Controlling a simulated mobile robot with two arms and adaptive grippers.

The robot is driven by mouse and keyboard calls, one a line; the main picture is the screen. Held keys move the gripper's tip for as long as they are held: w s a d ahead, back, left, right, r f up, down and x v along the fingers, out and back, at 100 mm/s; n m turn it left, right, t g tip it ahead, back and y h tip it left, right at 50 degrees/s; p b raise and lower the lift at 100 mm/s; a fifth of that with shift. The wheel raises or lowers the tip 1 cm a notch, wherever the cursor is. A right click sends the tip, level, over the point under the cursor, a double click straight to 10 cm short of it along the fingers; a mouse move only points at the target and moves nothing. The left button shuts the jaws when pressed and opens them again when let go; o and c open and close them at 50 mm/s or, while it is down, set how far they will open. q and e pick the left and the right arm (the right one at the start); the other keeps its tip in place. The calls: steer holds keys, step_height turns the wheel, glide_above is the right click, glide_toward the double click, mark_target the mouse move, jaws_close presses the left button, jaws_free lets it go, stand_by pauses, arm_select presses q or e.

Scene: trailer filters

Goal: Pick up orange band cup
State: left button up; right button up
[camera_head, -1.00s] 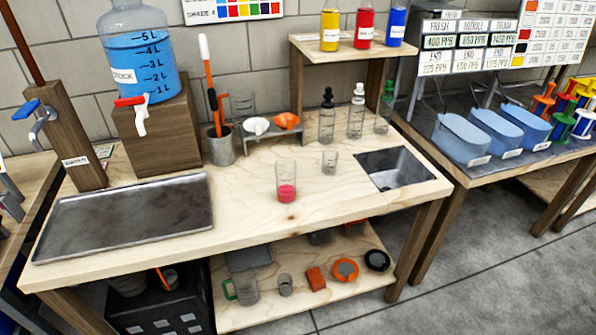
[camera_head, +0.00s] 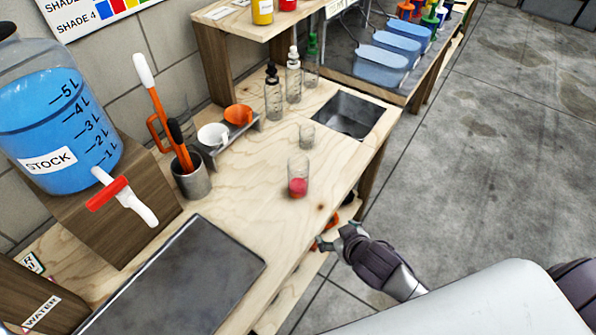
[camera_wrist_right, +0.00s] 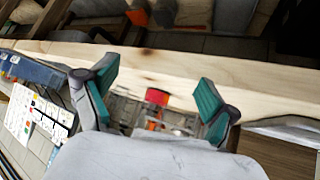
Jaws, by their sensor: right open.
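A clear glass (camera_head: 298,180) with red-pink liquid in its bottom stands upright on the wooden bench. An orange cup (camera_head: 238,114) sits beside a white cup (camera_head: 212,135) in a small grey rack at the back. I cannot make out a distinct orange band on any cup. My right gripper (camera_head: 335,240) is in front of the bench's edge, open and apart from the glass. In the right wrist view the open fingers (camera_wrist_right: 155,92) frame the bench edge, with red liquid (camera_wrist_right: 157,96) showing beyond. My left gripper is not in view.
A grey tray (camera_head: 180,280) and a blue stock tank (camera_head: 62,125) lie to the left. A smaller empty glass (camera_head: 306,135), dropper bottles (camera_head: 273,95) and a sink (camera_head: 345,115) are behind the glass. A holder (camera_head: 192,181) contains tall tools. Bare wood surrounds the glass.

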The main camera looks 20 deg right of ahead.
mark_target(304, 184)
steer(key=w+a+r+n+t+y+p, duration=0.1)
steer(key=w+a+r+t+y, duration=0.15)
steer(key=w+r, duration=0.5)
steer(key=shift+t+y, duration=0.35)
steer(key=p+x, duration=0.1)
steer(key=x, duration=0.4)
steer(key=shift+w, duration=0.1)
steer(key=shift+p+x, duration=0.45)
steer(key=shift+x, duration=2.2)
steer(key=shift+w+d+f, duration=0.1)
steer(key=shift+w+f, duration=0.1)
steer(key=shift+w, duration=0.1)
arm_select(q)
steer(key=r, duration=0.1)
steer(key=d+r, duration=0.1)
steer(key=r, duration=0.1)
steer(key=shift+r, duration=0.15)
arm_select(e)
steer(key=c, duration=1.3)
